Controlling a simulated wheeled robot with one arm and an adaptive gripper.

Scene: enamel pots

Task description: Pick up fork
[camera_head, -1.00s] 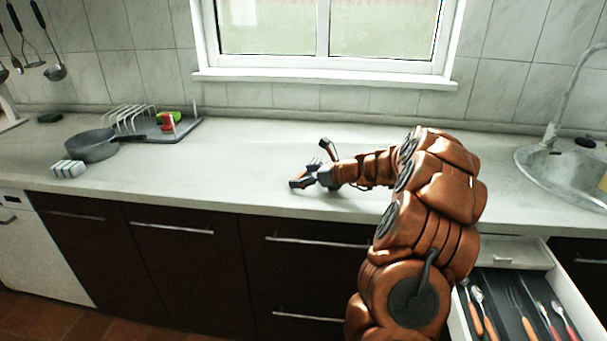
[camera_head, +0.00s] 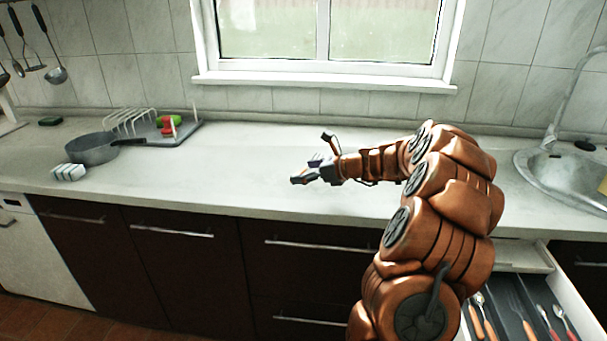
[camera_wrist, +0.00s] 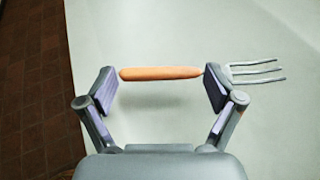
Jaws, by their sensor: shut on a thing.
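My gripper (camera_head: 312,172) is over the middle of the worktop in the head view. In the wrist view my gripper (camera_wrist: 160,88) has its fingers apart, shut on a fork (camera_wrist: 160,73) lying crosswise. The orange handle spans between the two fingertips. The metal tines (camera_wrist: 258,71) stick out beyond the right finger, and the neck is partly hidden by that finger. The pale worktop is below the fork; I cannot tell how large the gap is. The fork is too small to make out in the head view.
An open drawer (camera_head: 568,306) with several orange- and red-handled utensils is at the lower right, below the sink (camera_head: 570,172). A grey pan (camera_head: 92,150), a white rack (camera_head: 130,121) and a tray stand at the left. The worktop (camera_head: 235,170) between is clear.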

